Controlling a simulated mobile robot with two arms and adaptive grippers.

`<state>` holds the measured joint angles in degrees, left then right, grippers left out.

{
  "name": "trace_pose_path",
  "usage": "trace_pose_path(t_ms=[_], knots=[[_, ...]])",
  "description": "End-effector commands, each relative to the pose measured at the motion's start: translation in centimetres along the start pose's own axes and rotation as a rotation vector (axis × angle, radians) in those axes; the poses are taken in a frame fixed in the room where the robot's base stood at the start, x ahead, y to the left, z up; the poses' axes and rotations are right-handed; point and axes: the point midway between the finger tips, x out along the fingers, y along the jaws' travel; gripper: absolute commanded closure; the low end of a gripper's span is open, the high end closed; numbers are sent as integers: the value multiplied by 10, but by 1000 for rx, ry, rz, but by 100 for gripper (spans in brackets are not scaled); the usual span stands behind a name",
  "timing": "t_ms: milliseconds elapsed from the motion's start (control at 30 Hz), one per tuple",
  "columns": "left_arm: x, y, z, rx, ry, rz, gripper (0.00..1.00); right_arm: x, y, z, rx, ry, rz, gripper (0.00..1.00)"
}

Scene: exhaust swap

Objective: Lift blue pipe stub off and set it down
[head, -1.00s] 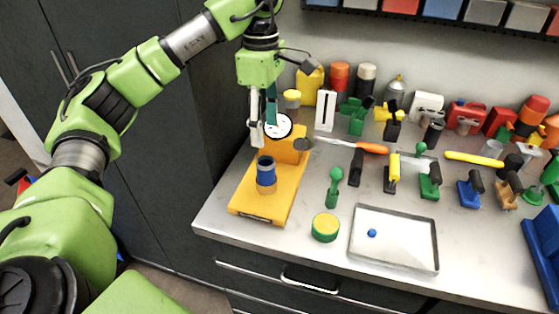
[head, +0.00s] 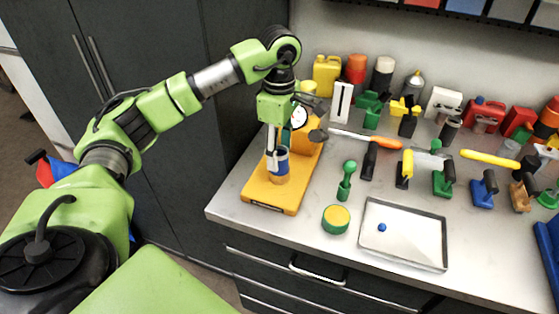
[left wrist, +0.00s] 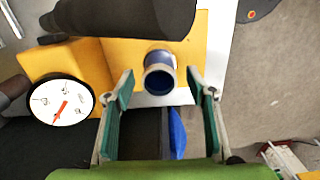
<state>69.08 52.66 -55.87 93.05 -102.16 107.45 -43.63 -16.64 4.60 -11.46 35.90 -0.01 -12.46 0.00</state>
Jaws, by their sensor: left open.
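The blue pipe stub (head: 283,160) stands upright on a tan ring (head: 279,178) on the yellow fixture (head: 262,191) at the table's left. In the left wrist view the stub (left wrist: 159,78) shows as an open blue tube seen from above. My left gripper (head: 277,152) points down at the stub and partly covers it in the head view. In the left wrist view its open fingers (left wrist: 161,80) lie to either side of the stub, with gaps on both sides. I cannot tell how far down the fingers reach. My right gripper is not in view.
A white dial gauge (head: 299,117) sits on the fixture's upright part, close to the left gripper. A shallow metal tray (head: 446,232) holding a blue ball (head: 382,227) lies to the right. A green and yellow round piece (head: 336,218) stands between. Several tools crowd the back.

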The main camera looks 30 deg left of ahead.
Motion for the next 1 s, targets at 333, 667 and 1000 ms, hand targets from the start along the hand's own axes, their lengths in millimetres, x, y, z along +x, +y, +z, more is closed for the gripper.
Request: trace_pose_path(t_ms=[333,667,1000], knots=[[28,0,0,-1,0,1,49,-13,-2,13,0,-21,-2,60],[28,0,0,-1,0,0,99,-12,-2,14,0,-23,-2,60],[25,1,0,-1,0,2,100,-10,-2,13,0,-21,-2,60]])
